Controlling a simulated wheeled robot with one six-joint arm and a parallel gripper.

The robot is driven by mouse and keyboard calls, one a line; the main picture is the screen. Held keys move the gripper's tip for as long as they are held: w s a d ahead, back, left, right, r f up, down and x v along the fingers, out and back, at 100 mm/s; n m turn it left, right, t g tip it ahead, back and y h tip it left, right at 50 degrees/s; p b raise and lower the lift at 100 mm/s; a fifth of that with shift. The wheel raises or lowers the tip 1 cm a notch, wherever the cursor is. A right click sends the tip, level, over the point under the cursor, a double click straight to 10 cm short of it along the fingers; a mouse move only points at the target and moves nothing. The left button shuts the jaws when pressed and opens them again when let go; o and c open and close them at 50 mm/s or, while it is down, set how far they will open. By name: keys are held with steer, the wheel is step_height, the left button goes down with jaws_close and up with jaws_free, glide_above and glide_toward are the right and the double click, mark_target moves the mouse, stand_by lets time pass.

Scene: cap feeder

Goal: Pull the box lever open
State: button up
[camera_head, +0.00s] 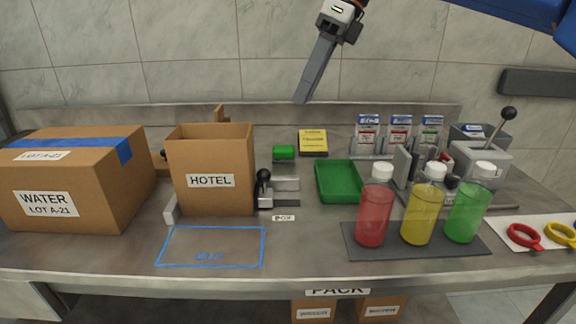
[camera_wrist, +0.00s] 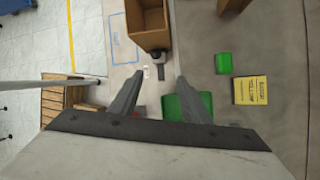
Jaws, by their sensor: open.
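The box lever (camera_head: 264,177) has a black knob and stands upright on a small metal base, just right of the open brown HOTEL box (camera_head: 211,165). A BOX label (camera_head: 283,218) lies in front of it. In the wrist view the lever (camera_wrist: 160,70) shows as a dark bar by the box's near edge, ahead of and between my fingers. My gripper (camera_head: 303,99) hangs above and behind the bench items, up and right of the lever and clear of it. Its two fingers are apart with nothing held (camera_wrist: 155,92).
Three bottles stand on a dark mat (camera_head: 349,246) further right. A WATER carton (camera_head: 138,192) is at left. The blue-outlined area (camera_head: 213,240) is bare.

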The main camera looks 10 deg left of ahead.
steer(key=s, duration=0.1)
glide_toward(264, 186)
steer(key=x, duration=0.5)
steer(key=shift+a, duration=0.5)
